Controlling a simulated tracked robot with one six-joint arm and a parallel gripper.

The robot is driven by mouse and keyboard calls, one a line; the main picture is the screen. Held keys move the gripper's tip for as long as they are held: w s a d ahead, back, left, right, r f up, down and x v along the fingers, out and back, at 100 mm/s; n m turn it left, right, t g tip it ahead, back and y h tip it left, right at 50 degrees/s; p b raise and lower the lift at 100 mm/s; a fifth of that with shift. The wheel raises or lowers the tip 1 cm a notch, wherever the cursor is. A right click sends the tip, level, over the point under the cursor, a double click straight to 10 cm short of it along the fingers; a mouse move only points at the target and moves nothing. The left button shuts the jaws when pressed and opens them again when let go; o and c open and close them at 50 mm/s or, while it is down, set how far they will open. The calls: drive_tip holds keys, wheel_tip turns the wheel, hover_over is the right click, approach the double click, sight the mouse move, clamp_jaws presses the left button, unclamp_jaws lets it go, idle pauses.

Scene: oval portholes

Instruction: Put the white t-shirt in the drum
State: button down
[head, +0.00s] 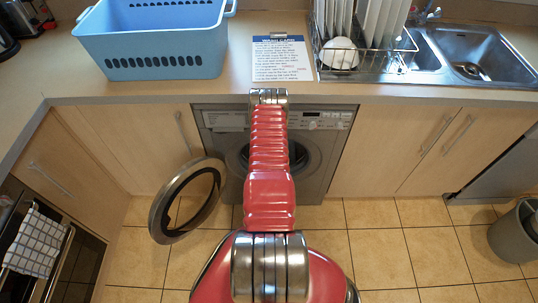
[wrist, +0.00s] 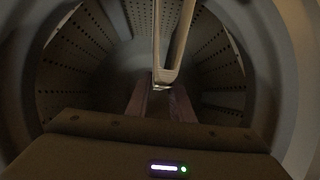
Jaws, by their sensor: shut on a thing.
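In the wrist view my gripper (wrist: 161,88) is inside the dim drum (wrist: 82,58), whose perforated walls surround it. Its two fingers are shut on a narrow pale strip, which I take to be the white t-shirt (wrist: 174,45). It looks beige in the low light and runs from the fingertips to the top edge of the picture. In the head view my arm reaches into the front of the washing machine (head: 325,170) and hides the gripper, the t-shirt and most of the drum opening.
The round washer door (head: 214,209) stands open on the left. A blue basket (head: 152,35), a printed card (head: 282,62), a dish rack and a sink (head: 480,50) are on the counter. A grey bin (head: 513,236) stands at the right. The tiled floor between is clear.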

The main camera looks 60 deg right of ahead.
drive_tip(key=shift+w+d, duration=0.5)
drive_tip(key=shift+d, duration=0.45)
drive_tip(key=shift+w+d, duration=0.45)
drive_tip(key=shift+d, duration=0.55)
drive_tip(key=shift+w+d, duration=0.5)
drive_tip(key=shift+d, duration=0.45)
drive_tip(key=shift+w+d+f, duration=0.45)
drive_tip(key=shift+w+f, duration=0.05)
drive_tip(key=shift+f, duration=0.45)
drive_tip(key=shift+w+d+f, duration=0.45)
drive_tip(key=shift+w+f, duration=0.1)
drive_tip(key=shift+f, duration=0.45)
drive_tip(key=shift+w+d+f, duration=0.45)
drive_tip(key=shift+w+f, duration=0.05)
drive_tip(key=shift+f, duration=1.6)
drive_tip(key=c, duration=1.5)
unclamp_jaws()
drive_tip(key=shift+o, duration=0.2)
